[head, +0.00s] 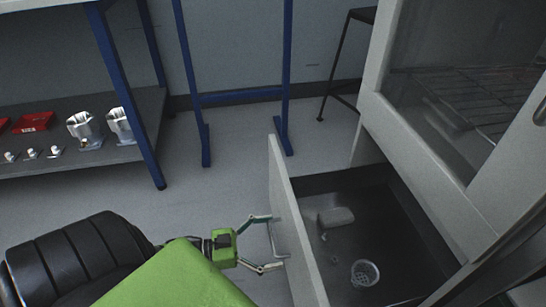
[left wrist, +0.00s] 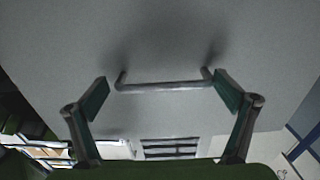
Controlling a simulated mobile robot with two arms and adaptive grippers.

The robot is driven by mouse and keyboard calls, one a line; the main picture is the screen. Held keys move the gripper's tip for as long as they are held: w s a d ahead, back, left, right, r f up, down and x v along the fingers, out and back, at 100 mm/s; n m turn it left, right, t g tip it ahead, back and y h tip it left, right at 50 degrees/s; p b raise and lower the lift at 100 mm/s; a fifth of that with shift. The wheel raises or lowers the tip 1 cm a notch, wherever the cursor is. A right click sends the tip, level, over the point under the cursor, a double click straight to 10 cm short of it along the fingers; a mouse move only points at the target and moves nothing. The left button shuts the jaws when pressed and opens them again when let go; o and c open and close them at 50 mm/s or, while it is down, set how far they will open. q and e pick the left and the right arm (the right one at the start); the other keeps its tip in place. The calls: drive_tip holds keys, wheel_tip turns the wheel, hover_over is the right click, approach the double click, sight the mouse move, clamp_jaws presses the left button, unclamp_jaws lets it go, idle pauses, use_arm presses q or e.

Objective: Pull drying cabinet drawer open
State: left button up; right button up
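The drying cabinet (head: 405,107) stands at the right with a glass window above. Its lower drawer (head: 298,225) is pulled out, and its dark inside shows. The drawer front has a metal bar handle (head: 278,240), which also shows in the left wrist view (left wrist: 165,87). My left gripper (head: 277,242) is at the handle in the head view. My right gripper is not in view.
In the drawer lie a pale block (head: 335,217) and a small round basket (head: 364,273). A blue-legged shelf (head: 95,157) at the left holds metal housings and red trays. A blue frame (head: 240,95) and a dark stool (head: 345,60) stand behind. The floor between is clear.

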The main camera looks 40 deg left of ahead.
use_arm(q)
drive_tip(key=v, duration=1.2)
drive_tip(key=shift+a, duration=0.15)
idle(0.4)
